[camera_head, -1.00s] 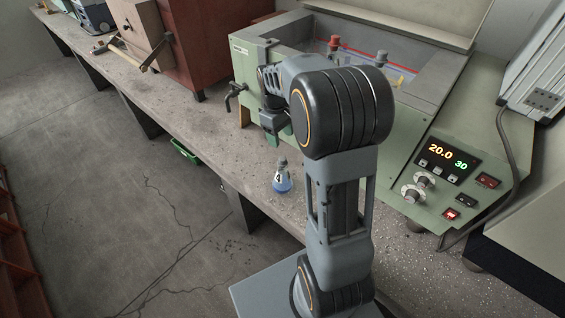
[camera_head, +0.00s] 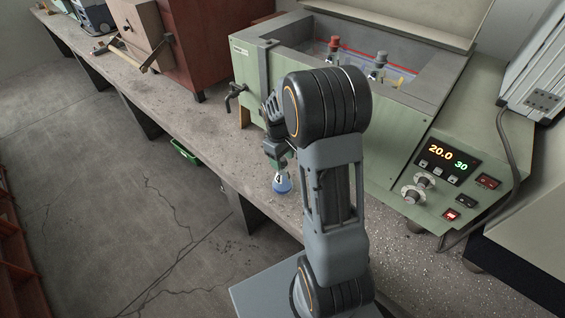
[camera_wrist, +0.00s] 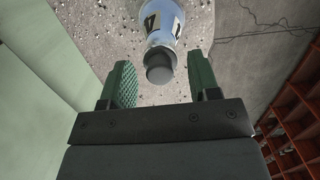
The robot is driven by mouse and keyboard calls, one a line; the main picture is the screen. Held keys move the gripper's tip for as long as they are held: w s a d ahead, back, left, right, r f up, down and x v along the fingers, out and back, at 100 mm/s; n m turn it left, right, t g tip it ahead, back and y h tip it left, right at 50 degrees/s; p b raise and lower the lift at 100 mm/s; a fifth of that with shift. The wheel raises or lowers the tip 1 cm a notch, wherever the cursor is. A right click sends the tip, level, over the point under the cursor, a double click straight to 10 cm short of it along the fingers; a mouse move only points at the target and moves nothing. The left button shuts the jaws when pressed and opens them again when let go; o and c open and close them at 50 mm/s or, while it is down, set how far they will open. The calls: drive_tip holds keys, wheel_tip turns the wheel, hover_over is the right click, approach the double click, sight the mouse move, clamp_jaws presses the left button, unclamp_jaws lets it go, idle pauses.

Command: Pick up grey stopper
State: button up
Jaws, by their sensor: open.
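The grey stopper (camera_wrist: 159,75) sits in the neck of a small flask (camera_wrist: 165,22) with blue liquid and a black-and-white label. In the head view the flask (camera_head: 282,184) stands upright on the bench near its front edge; its stopper is hidden or too small to make out behind my gripper. My gripper (camera_head: 277,161) is just above the flask, pointing down. In the wrist view its two green fingers are apart, one on each side of the stopper in the picture, with clear gaps and nothing held.
The green water bath (camera_head: 246,62) stands behind, holding a red-stoppered vessel (camera_head: 334,44) and a grey-topped one (camera_head: 379,60). Its tap (camera_head: 234,92) juts out left of my arm. A control panel (camera_head: 447,165) is at right. The bench left of the flask is clear.

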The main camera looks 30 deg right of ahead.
drive_tip(key=c, duration=1)
drive_tip(key=shift+r, duration=0.1)
